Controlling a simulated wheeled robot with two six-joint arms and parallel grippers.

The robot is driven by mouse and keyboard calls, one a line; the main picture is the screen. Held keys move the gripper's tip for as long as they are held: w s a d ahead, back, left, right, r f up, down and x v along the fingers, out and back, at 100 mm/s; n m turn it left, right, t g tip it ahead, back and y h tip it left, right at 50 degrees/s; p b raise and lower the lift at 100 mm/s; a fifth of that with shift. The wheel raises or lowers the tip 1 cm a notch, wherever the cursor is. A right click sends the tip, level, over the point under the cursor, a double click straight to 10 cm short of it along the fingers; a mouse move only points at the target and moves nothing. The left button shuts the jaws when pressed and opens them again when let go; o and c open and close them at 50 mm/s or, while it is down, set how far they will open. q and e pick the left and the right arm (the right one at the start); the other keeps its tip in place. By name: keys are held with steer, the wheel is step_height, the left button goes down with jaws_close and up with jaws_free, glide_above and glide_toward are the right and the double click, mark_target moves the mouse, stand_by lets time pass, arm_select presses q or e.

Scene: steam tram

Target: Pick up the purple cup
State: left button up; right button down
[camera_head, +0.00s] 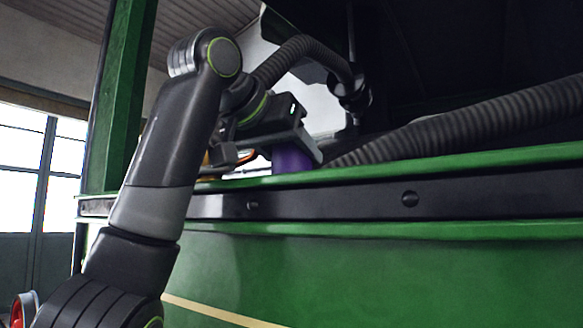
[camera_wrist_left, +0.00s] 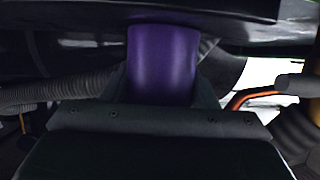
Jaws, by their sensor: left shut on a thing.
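The purple cup (camera_head: 291,160) shows in the head view just above the green ledge of the tram. My left gripper (camera_head: 290,150) reaches over from the left and is shut on it. The gripper covers the upper part of the cup. In the left wrist view the purple cup (camera_wrist_left: 163,65) fills the space between the jaws of my left gripper (camera_wrist_left: 160,85). I cannot tell whether the cup touches a surface below it. My right gripper is not in view.
The green ledge (camera_head: 460,165) with a black band runs across in front of the cup. A thick ribbed hose (camera_head: 480,122) lies behind the ledge to the right. An orange cable (camera_wrist_left: 250,96) shows beside the gripper in the left wrist view.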

arm_select(q)
steer(key=shift+r, duration=0.1)
steer(key=shift+r, duration=0.4)
steer(key=shift+s+a+r+b, duration=0.1)
steer(key=shift+a+b, duration=0.05)
steer(key=shift+b, duration=0.4)
steer(key=s+a+b, duration=0.9)
steer(key=s+b, duration=0.1)
steer(key=s, duration=0.4)
steer(key=shift+s+a+b, duration=0.35)
steer(key=shift+s, duration=0.05)
steer(key=shift+r, duration=0.1)
